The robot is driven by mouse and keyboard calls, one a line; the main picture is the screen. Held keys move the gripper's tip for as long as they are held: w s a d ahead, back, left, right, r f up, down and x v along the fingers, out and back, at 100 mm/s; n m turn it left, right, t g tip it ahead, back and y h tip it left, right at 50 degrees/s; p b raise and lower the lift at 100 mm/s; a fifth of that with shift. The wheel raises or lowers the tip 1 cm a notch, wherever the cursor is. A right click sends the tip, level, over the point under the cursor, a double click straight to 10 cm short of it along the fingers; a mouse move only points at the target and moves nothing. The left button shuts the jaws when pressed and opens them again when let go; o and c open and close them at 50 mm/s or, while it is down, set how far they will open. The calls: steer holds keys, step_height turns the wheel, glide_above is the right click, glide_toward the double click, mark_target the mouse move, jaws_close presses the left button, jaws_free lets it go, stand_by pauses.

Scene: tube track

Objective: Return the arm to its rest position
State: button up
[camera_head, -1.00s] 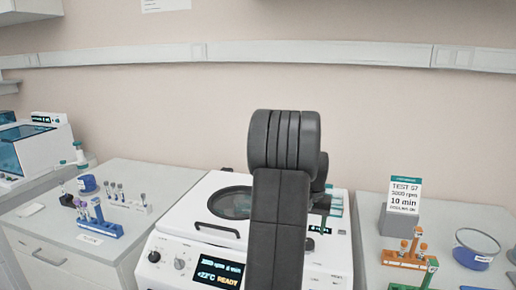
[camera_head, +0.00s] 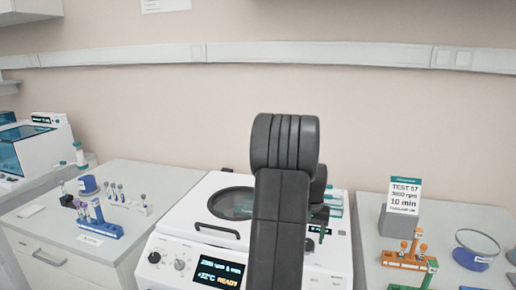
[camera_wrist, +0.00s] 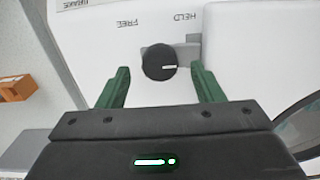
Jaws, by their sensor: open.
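My arm (camera_head: 280,205) stands raised in front of the white centrifuge (camera_head: 170,250) in the head view and hides part of its right side. In the wrist view my gripper (camera_wrist: 160,78) is open, with its two green fingers apart. A round black knob (camera_wrist: 159,62) on a white panel shows between and just beyond the fingertips. The panel carries the words FREE and HELD. Nothing is seen held. In the head view the gripper is mostly hidden behind the arm.
The centrifuge lid with its dark window (camera_head: 232,203) is down, and its display reads READY. A blue rack (camera_head: 98,228) with tubes stands on the left bench.

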step_height(320, 180, down, 2)
steer(key=shift+n, duration=0.3)
steer(key=n, duration=0.4)
steer(key=shift+n+p, duration=0.35)
steer(key=shift+n, duration=0.05)
steer(key=n, duration=0.4)
steer(key=shift+p, duration=0.3)
steer(key=n+p, duration=0.1)
steer(key=n, duration=0.3)
steer(key=shift+n, duration=0.3)
steer(key=shift+n+p, duration=0.6)
steer(key=shift+n, duration=1.4)
